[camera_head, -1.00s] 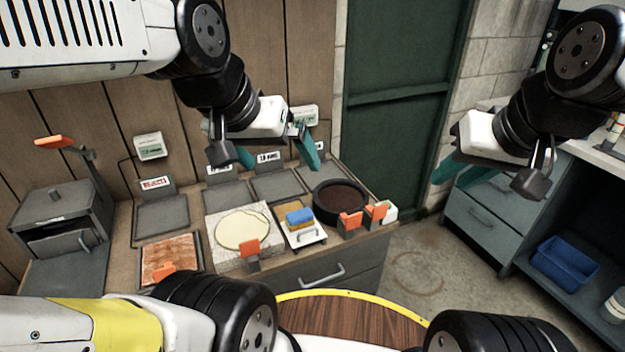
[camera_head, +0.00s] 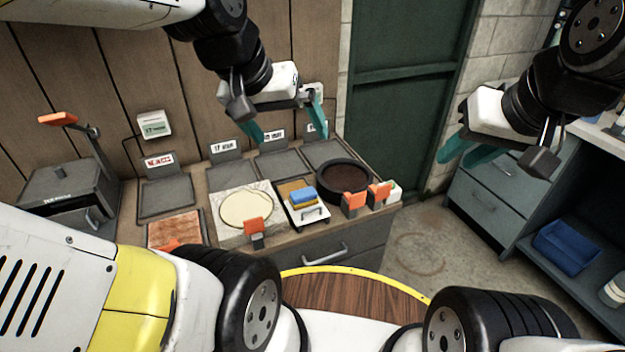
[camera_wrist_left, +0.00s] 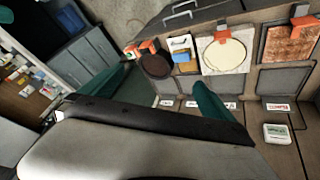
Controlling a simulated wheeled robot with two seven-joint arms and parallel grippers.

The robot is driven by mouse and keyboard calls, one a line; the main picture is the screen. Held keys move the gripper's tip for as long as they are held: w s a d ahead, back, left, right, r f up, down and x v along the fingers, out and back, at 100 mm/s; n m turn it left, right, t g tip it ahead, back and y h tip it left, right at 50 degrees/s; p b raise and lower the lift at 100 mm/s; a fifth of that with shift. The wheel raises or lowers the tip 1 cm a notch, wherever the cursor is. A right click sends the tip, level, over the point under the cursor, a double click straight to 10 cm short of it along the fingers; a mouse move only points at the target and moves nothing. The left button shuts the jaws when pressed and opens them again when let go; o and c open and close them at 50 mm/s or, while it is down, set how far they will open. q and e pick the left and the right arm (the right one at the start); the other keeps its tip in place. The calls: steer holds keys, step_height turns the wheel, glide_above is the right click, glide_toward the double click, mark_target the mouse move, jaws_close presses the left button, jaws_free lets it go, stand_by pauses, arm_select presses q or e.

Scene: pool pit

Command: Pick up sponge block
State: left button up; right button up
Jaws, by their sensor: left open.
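The sponge block (camera_head: 303,197), blue on top and yellow below, lies on a small white tray (camera_head: 311,219) on the wooden counter. It also shows small in the left wrist view (camera_wrist_left: 181,50). My left gripper (camera_head: 285,128) is open and empty, with teal fingers, held above the back of the counter, behind and above the sponge. In the left wrist view its fingers are spread wide with nothing between them. My right gripper (camera_head: 465,155) hangs empty in front of the door and the grey cabinet at the right, its teal fingers apart.
Beside the tray are a round dark pan (camera_head: 344,174), a pale slab with a cream disc (camera_head: 246,207) and a reddish tile (camera_head: 174,231). Orange clips (camera_head: 354,202) stand up along the counter's front. Label stands line the back. A blue bin (camera_head: 567,246) sits at the right.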

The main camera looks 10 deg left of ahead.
arm_select(q)
steer(key=w+f+n+g, duration=0.2)
steer(key=w+f, duration=0.3)
steer(key=w, duration=0.3)
steer(key=n+g+y, duration=0.2)
steer(key=n+g, duration=0.1)
steer(key=n, duration=0.2)
glide_above(304, 192)
steer(key=f, duration=2.2)
steer(key=shift+s+a+f, duration=0.1)
steer(key=shift+s+a, duration=0.05)
steer(key=shift+s, duration=0.2)
steer(key=f, duration=0.8)
steer(key=shift+w, duration=0.3)
